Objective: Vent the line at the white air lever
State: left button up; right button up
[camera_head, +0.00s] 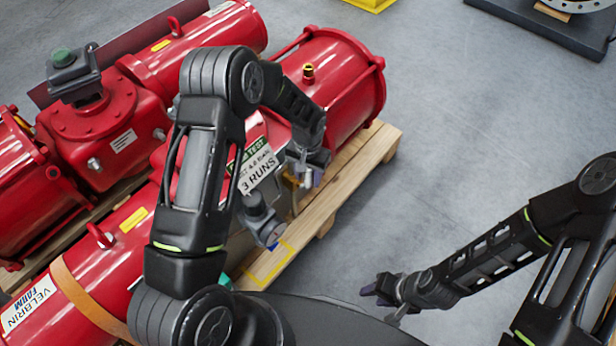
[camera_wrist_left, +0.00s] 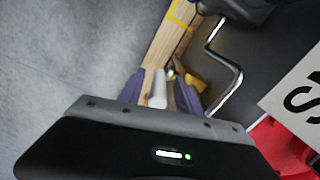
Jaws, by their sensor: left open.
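The white air lever (camera_wrist_left: 158,88) shows in the left wrist view as a short white rod between the two purple fingertips of my left gripper (camera_wrist_left: 160,94). The fingers are apart on either side of it; I cannot tell whether either touches it. Brass-yellow fittings (camera_wrist_left: 192,80) sit just beyond the right finger. In the head view my left gripper (camera_head: 305,172) is at the pallet-side end of the red actuator (camera_head: 335,75), where the lever is hard to make out. My right gripper (camera_head: 385,297) is empty above the floor, its fingers apart.
Red actuators lie on a wooden pallet (camera_head: 340,190) with yellow tape marks. A white "3 RUNS" sign (camera_head: 258,170) and a grey device (camera_head: 262,218) are close to my left arm. A bent metal rod (camera_wrist_left: 225,65) is right of the fingers.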

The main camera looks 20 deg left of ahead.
pick_arm(q)
jog(key=shift+f, duration=0.25)
grip_shut()
dwell(0.3)
jog(key=shift+a, duration=0.1)
dwell(0.8)
